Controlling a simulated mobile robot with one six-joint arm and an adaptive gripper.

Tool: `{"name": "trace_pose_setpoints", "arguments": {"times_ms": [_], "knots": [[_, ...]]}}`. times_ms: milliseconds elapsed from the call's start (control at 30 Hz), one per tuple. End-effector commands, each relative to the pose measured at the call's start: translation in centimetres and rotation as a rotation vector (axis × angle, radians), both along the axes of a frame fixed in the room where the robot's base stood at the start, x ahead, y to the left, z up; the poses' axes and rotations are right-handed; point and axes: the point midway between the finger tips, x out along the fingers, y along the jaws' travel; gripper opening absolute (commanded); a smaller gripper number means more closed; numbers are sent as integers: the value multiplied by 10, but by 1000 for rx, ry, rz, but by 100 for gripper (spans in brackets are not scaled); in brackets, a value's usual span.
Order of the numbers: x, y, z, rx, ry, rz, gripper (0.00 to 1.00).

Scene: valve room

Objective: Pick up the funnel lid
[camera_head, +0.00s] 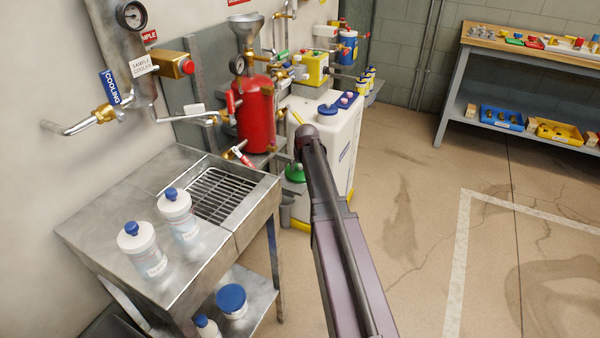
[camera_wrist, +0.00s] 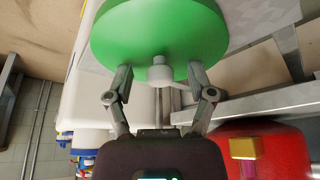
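The funnel lid appears to be the green disc with a small pale grey knob. It fills the upper middle of the wrist view (camera_wrist: 160,30), and part of it shows left of my arm in the head view (camera_head: 295,174). My gripper (camera_wrist: 159,76) is open, with one finger on each side of the knob. A gap shows between each finger and the knob. The head view does not show my fingers; my arm covers that area. The grey metal funnel (camera_head: 246,30) stands on top of the red tank (camera_head: 256,115) in the head view.
A white container with a blue cap (camera_head: 328,110) stands close behind my arm. A steel sink table (camera_head: 110,225) with white bottles is at the left. A wooden-topped workbench (camera_head: 530,48) is at the far right. Open floor lies right of my arm.

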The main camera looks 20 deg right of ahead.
Motion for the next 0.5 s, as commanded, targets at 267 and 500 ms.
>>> {"name": "trace_pose_setpoints", "arguments": {"times_ms": [267,500], "knots": [[0,0,0,0,0,0,0],[0,0,0,0,0,0,0]]}}
